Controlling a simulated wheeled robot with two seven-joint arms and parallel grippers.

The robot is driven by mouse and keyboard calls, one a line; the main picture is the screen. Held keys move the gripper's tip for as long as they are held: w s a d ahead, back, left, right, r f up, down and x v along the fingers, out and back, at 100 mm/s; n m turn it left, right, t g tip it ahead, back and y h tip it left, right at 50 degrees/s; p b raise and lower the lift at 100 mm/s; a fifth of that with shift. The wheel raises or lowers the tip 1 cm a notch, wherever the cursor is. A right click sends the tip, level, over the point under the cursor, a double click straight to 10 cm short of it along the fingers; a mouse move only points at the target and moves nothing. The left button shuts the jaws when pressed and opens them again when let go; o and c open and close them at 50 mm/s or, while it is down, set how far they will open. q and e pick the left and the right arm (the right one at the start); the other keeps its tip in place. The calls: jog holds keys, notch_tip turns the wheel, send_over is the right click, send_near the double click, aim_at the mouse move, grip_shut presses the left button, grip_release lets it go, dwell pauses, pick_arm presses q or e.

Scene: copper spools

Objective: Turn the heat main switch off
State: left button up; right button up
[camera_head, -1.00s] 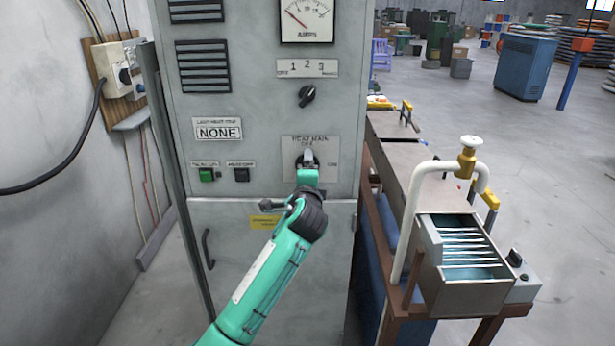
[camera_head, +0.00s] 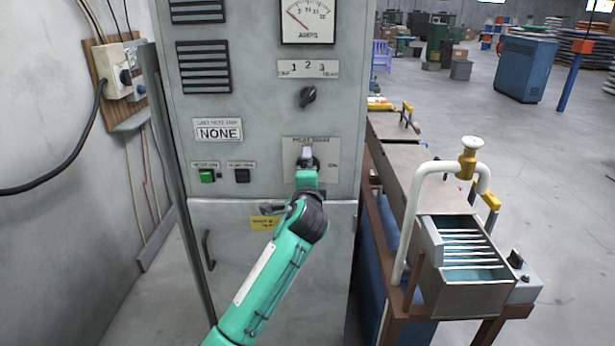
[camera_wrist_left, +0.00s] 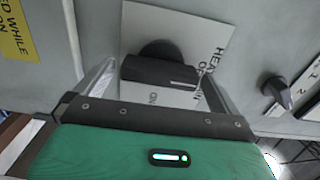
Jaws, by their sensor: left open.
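The heat main switch is a dark knob on a pale plate (camera_head: 327,148) of the grey cabinet, with ON printed at the plate's right. In the left wrist view, the knob (camera_wrist_left: 160,70) is a black bar with a white line at the end towards the HEAT MAIN lettering, the plate's upper side. My left gripper (camera_head: 307,152) is in front of the knob and partly hides it in the head view. Its fingers (camera_wrist_left: 160,85) are open, one on each side of the knob; contact is unclear. My right gripper is not in view.
A smaller selector knob (camera_head: 307,97) sits above the plate. A lit green button (camera_head: 207,175) and a black button (camera_head: 242,176) are to its left. A bench with a metal tank (camera_head: 465,298) and white pipe stands right of the cabinet.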

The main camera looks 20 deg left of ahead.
pick_arm(q)
jog(key=shift+s+d, duration=0.1)
jog(key=b+v, duration=0.3)
jog(key=v, duration=1)
jog(key=shift+s, duration=0.3)
